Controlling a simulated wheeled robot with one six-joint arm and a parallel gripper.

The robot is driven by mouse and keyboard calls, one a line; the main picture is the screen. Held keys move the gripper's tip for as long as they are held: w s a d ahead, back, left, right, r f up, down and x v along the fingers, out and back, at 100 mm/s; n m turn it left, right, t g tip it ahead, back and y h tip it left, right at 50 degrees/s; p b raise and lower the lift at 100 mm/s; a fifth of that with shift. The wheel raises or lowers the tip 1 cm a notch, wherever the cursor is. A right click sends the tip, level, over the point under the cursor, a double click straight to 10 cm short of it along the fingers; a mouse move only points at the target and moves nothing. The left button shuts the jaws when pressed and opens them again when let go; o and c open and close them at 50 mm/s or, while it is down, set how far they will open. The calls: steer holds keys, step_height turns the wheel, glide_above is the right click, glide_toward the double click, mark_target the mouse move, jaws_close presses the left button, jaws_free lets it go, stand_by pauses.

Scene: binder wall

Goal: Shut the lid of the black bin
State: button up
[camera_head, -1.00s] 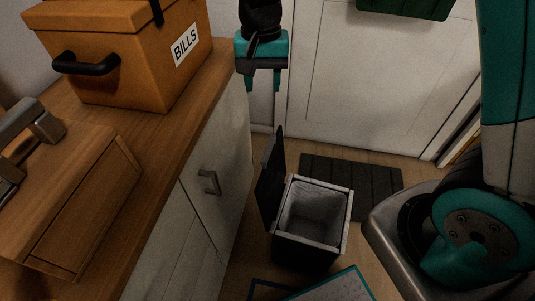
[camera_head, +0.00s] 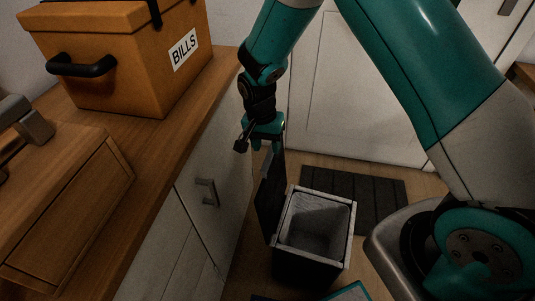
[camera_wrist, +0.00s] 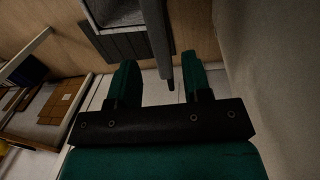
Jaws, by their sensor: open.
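The black bin (camera_head: 312,262) stands open on the floor, with a pale rim and grey inside. Its lid (camera_head: 270,205) stands upright along the bin's left side. My gripper (camera_head: 267,149) points down at the lid's top edge, which partly overlaps it in the head view. In the wrist view my gripper (camera_wrist: 158,62) is open, with the lid's edge (camera_wrist: 157,40) showing between its two fingers, nearer the right one. I cannot tell whether a finger touches the lid. The bin's opening (camera_wrist: 118,12) shows at the top of the wrist view.
A white cabinet (camera_head: 215,165) with a wooden top stands close left of the lid. An orange box labelled BILLS (camera_head: 125,60) and a wooden case (camera_head: 70,200) sit on it. A dark mat (camera_head: 375,200) lies behind the bin. A white door (camera_head: 350,110) is beyond.

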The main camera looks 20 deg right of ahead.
mark_target(269, 156)
steer(key=shift+s+d+f, duration=0.1)
steer(key=shift+f, duration=0.8)
steer(key=shift+s+d+f, duration=0.1)
steer(key=shift+f, duration=0.8)
jaws_close()
